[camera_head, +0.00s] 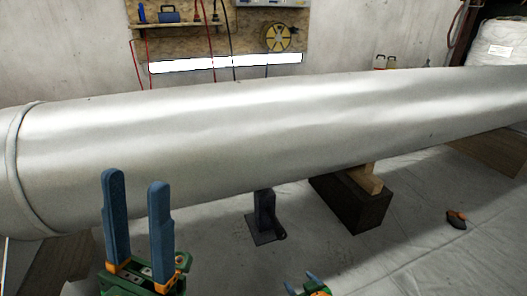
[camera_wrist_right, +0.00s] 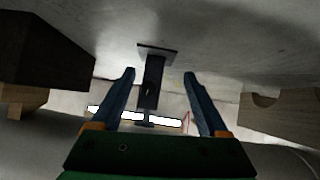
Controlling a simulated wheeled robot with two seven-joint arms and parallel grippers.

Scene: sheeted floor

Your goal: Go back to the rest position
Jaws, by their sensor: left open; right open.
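My left gripper (camera_head: 137,180) stands at the lower left of the head view. Its two blue fingers point up, spread apart with nothing between them, in front of the large pale pipe (camera_head: 250,125). My right gripper (camera_head: 302,281) shows only its fingertips at the bottom edge of the head view. In the right wrist view the right gripper (camera_wrist_right: 159,72) has its blue fingers apart and empty. A dark metal stand (camera_wrist_right: 152,80) appears between them, farther off. The rest of both arms is hidden.
The metal stand (camera_head: 265,218) and a dark block with wood on top (camera_head: 352,205) sit under the pipe. A tool board (camera_head: 180,45) hangs behind. Floor at lower right is mostly clear.

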